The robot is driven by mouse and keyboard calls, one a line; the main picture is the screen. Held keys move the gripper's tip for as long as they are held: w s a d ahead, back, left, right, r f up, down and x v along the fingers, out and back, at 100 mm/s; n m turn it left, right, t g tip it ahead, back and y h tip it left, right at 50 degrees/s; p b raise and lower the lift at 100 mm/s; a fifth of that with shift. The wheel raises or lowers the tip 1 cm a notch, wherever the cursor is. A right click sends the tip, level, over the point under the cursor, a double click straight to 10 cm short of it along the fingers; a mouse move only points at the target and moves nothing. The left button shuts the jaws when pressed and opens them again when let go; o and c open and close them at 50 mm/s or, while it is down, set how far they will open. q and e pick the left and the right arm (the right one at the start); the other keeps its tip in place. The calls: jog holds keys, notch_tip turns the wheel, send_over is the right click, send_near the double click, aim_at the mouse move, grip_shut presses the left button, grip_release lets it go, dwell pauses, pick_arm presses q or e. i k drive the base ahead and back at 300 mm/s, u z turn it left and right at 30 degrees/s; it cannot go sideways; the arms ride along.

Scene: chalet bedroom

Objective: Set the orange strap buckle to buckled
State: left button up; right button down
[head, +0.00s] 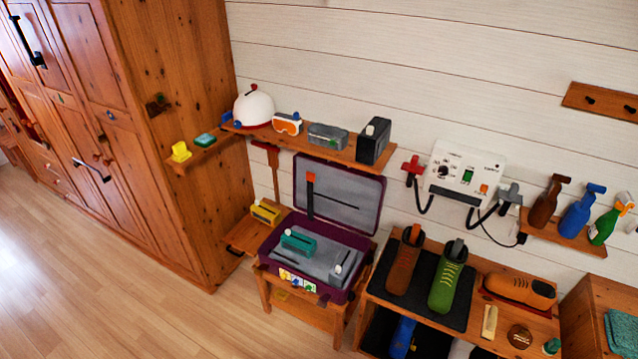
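An open purple suitcase (312,282) stands on a low wooden stand, its grey-lined lid (358,190) raised against the wall. A short orange strap piece (310,178) shows at the upper left of the lid lining, with a dark strip hanging below it. A thin dark strap (337,202) slants away to the right across the lining. The buckle is too small to make out, and I cannot tell how its parts meet. A teal item (298,242) lies in the suitcase's base. Neither of my grippers is in view.
A wooden wardrobe (190,120) stands left, beside open floor (110,270). A shelf (335,150) with a helmet, goggles and boxes hangs above the suitcase. A shoe bench (455,325) stands close on the right. A wall-mounted white device (466,168) has hanging cables.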

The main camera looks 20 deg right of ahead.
aim_at(310, 177)
jog(key=z, duration=0.3)
jog(key=i, duration=1.35)
jog(key=u, duration=0.15)
